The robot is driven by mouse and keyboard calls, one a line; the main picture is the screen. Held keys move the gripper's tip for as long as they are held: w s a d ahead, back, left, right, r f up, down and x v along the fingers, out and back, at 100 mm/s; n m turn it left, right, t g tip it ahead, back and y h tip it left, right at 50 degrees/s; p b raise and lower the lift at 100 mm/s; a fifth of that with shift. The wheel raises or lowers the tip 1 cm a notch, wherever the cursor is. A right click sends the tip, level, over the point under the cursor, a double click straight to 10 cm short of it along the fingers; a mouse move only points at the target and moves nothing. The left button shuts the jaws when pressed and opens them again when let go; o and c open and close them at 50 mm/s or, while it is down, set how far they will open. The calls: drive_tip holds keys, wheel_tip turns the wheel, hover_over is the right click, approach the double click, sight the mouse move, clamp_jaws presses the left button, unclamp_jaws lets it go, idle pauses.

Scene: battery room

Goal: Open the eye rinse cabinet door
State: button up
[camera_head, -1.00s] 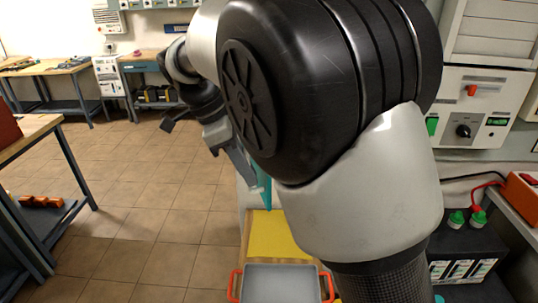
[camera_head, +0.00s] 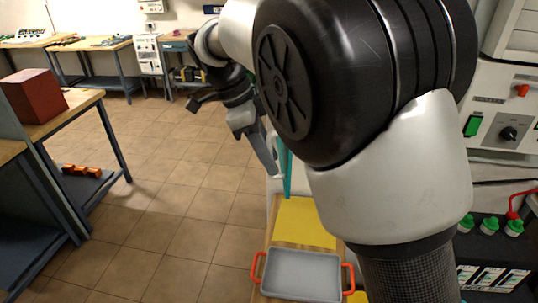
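I cannot make out an eye rinse cabinet or its door in this view; my own large arm links cover the centre and part of the right. My gripper (camera_head: 262,150) hangs beyond the arm, left of centre, pointing down. A grey finger-like part shows, but the arm hides part of the end, so I cannot tell whether it is open or shut. A teal upright piece (camera_head: 286,168) shows just right of it, partly hidden; I cannot tell what it belongs to. I see nothing clearly held.
A grey tray with orange handles (camera_head: 303,274) and a yellow sheet (camera_head: 304,222) lie below my arm. A grey control panel (camera_head: 495,125) stands at right above a black battery (camera_head: 490,250). A workbench with a red box (camera_head: 36,95) is at left. The tiled floor (camera_head: 170,180) between is mostly clear.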

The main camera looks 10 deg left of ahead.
drive_tip(key=p+v, duration=0.2)
drive_tip(key=v, duration=1.5)
drive_tip(key=shift+r+p, duration=0.2)
drive_tip(key=shift+p, duration=0.2)
drive_tip(key=shift+a, duration=0.1)
